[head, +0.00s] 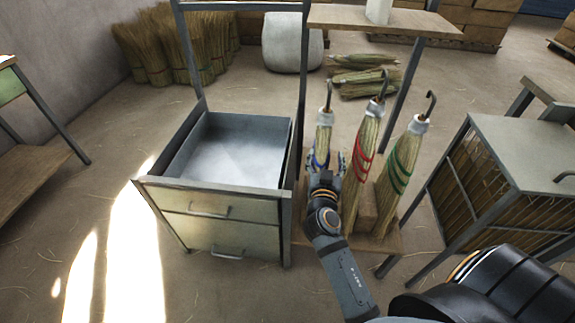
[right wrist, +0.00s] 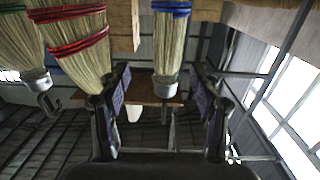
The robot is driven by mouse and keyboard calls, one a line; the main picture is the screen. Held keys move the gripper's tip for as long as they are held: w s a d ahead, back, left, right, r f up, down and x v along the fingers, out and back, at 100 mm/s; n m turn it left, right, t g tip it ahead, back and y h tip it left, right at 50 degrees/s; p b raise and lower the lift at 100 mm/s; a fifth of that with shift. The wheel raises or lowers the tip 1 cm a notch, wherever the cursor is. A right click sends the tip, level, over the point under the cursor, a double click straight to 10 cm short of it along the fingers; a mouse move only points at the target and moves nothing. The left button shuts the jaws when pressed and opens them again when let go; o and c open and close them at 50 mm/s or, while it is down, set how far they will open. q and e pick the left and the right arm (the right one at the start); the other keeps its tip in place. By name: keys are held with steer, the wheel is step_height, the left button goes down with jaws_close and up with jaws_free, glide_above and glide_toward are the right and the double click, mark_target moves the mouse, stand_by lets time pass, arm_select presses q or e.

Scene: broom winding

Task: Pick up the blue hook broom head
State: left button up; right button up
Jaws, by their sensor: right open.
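The blue hook broom head (head: 322,137) is a straw bundle with blue binding, a pale collar and a dark metal hook at its top. It stands upright on a low wooden shelf, left of the red-bound broom head (head: 365,140) and the green-bound one (head: 402,165). My right gripper (head: 327,168) is at its lower part. In the right wrist view the picture is upside down; the blue broom head (right wrist: 168,50) shows between the two spread fingers of my right gripper (right wrist: 161,85), with gaps on both sides. My left gripper is out of view.
A metal cabinet with an open top drawer (head: 235,150) stands close on the left. A wooden tabletop (head: 385,20) is behind. A metal cart with straw (head: 500,190) stands on the right. Straw bundles (head: 365,75) lie on the floor behind.

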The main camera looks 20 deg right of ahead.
mark_target(323, 140)
steer(key=shift+t, duration=0.4)
steer(key=x, duration=0.3)
steer(key=a+x, duration=0.1)
steer(key=x, duration=0.1)
steer(key=shift+w+d+r+p, duration=0.25)
steer(key=shift+w+r+p, duration=0.15)
steer(key=shift+w, duration=0.15)
steer(key=x, duration=0.5)
steer(key=shift+w+f, duration=0.1)
steer(key=shift+f, duration=0.25)
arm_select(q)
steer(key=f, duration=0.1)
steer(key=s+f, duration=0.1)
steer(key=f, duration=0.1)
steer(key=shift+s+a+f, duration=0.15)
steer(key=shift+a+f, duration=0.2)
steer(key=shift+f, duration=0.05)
arm_select(e)
jaws_close()
